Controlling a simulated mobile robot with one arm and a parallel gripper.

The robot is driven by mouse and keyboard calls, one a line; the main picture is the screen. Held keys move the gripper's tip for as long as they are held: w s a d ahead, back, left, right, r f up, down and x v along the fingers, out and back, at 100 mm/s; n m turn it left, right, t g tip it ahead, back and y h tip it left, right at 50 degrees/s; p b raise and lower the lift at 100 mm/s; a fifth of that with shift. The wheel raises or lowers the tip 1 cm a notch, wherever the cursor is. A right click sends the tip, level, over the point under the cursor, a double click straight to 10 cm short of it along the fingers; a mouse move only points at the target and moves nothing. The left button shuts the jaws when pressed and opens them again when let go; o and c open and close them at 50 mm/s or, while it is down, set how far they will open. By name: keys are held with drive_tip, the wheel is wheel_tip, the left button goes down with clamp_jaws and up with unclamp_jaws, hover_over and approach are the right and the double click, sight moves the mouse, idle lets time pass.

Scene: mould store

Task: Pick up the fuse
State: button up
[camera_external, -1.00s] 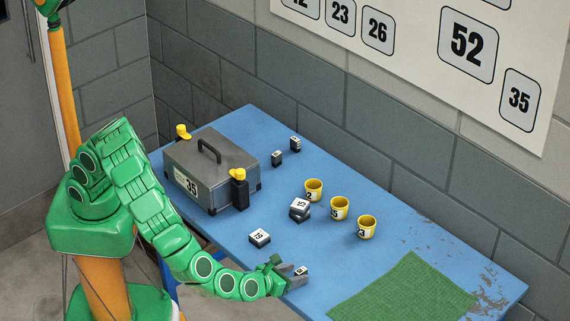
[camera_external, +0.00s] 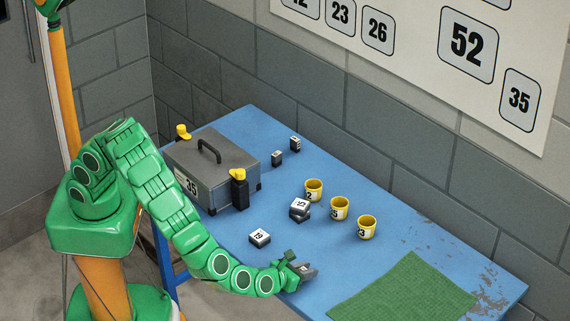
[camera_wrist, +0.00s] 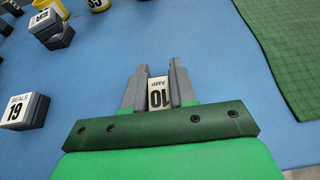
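I cannot tell whether the fuse is clear of the table top.
A block marked 19 (camera_external: 259,238) and stacked blocks (camera_external: 299,209) lie to the left and behind. Three yellow cups (camera_external: 339,208) stand farther back. A grey toolbox (camera_external: 210,170) is at the left. A green mat (camera_external: 405,292) lies to the right.

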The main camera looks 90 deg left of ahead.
clamp_jaws()
drive_tip(key=shift+r, duration=0.1)
drive_tip(key=shift+r, duration=0.65)
drive_tip(key=s+a+r, duration=0.3)
drive_tip(key=s+r, duration=0.8)
drive_tip(key=s, duration=0.2)
drive_tip(key=shift+s+a+r, duration=0.25)
drive_tip(key=shift+s+a, duration=0.05)
drive_tip(key=shift+a, duration=0.1)
